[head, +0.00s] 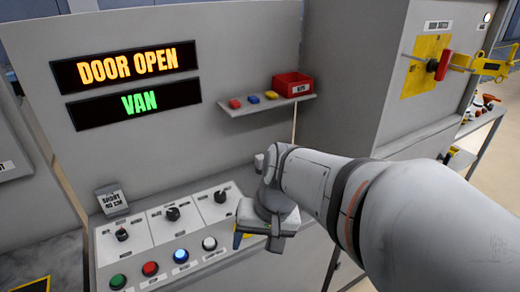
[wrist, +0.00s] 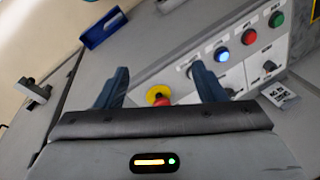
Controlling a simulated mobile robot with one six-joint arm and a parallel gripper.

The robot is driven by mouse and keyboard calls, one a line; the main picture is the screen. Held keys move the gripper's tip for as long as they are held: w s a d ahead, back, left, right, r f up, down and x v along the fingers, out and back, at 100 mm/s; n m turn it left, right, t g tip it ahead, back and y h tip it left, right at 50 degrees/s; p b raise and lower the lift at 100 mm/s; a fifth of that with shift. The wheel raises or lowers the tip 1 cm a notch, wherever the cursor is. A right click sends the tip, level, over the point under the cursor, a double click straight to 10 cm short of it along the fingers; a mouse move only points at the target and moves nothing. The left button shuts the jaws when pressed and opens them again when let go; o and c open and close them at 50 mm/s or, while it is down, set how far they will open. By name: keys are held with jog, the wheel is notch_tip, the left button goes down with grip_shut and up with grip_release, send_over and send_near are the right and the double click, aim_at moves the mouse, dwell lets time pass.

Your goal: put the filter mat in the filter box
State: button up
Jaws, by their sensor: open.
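I cannot make out a filter mat or a filter box in either view. My gripper (head: 262,228) is over the right end of the control panel in the head view, and my arm hides what lies behind it. In the wrist view my gripper (wrist: 160,72) shows two dark blue fingers spread apart with nothing held between them. A red and yellow emergency-stop button (wrist: 158,96) shows beyond the fingers, on the panel below.
The control panel (head: 140,238) carries knobs and lit buttons. A shelf (head: 262,108) holds a red bin (head: 292,84) and small coloured blocks. A blue tray (wrist: 103,27) and a dark handle (wrist: 36,91) show in the wrist view. A yellow plate (head: 424,66) is on the right cabinet.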

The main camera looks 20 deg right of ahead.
jog(key=shift+o, duration=1.4)
jog(key=w+m+y, duration=0.1)
jog(key=m, duration=0.1)
jog(key=w+f+m+y, duration=0.1)
jog(key=m, duration=0.1)
jog(key=w+f+m+y, duration=0.1)
jog(key=y, duration=0.1)
jog(key=shift+w+a+m, duration=0.4)
jog(key=shift+o, duration=0.2)
jog(key=w+m+y, duration=0.2)
jog(key=w+m, duration=0.1)
jog(key=shift+d+t, duration=0.4)
jog(key=w+d+m+t, duration=1)
jog(key=d+m, duration=0.4)
jog(key=d, duration=0.1)
jog(key=d+f+m+t+h, duration=0.3)
jog(key=d+m+t+h, duration=0.35)
jog(key=d, duration=0.65)
jog(key=w+m+g+p, duration=0.1)
jog(key=w+p, duration=0.1)
jog(key=w, duration=0.6)
jog(key=shift+w, duration=0.2)
